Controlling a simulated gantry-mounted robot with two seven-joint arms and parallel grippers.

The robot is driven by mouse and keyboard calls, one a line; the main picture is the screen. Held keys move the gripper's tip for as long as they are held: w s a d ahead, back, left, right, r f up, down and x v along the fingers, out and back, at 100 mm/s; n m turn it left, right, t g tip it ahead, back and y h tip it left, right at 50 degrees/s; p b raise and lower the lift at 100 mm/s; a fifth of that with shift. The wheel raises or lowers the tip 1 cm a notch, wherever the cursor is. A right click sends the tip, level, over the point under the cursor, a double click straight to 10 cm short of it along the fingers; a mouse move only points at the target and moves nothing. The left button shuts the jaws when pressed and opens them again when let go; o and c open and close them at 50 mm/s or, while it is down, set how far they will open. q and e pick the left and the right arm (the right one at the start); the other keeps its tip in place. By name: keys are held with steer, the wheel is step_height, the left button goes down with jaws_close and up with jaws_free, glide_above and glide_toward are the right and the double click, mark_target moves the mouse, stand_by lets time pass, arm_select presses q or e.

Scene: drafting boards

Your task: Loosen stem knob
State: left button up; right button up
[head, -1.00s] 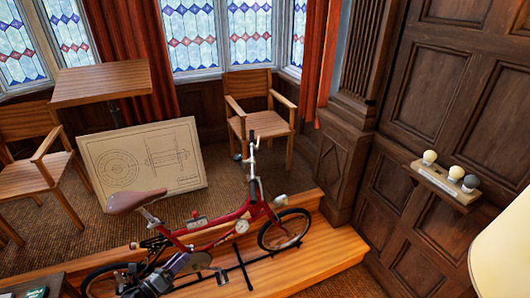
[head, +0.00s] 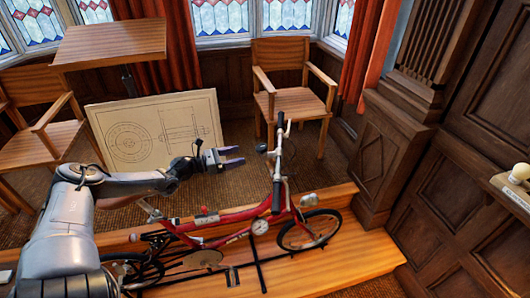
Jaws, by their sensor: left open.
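A red bicycle (head: 235,215) stands on a wooden platform, its front wheel to the right. Its handlebar and upright stem (head: 277,170) rise in front of the chair. I cannot make out a separate stem knob at this size. My left gripper (head: 238,156) is open and empty, its fingers pointing right toward the handlebar. In the picture it is a short way left of the stem, apart from it. My left arm covers the saddle and part of the rear of the bicycle. My right gripper is not in view.
The wooden platform (head: 350,258) carries the bicycle. Behind it are a drawing board (head: 110,117) leaning upright, a tilted-top desk (head: 110,43) and a wooden chair (head: 290,50). A wall shelf with a pale knob (head: 518,173) is at the right edge.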

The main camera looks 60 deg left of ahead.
mark_target(262, 149)
arm_select(q)
steer(key=shift+b+x, duration=2.2)
steer(key=shift+x, duration=2.95)
steer(key=shift+w+a, duration=0.1)
steer(key=shift+w, duration=0.15)
steer(key=shift+c, duration=0.5)
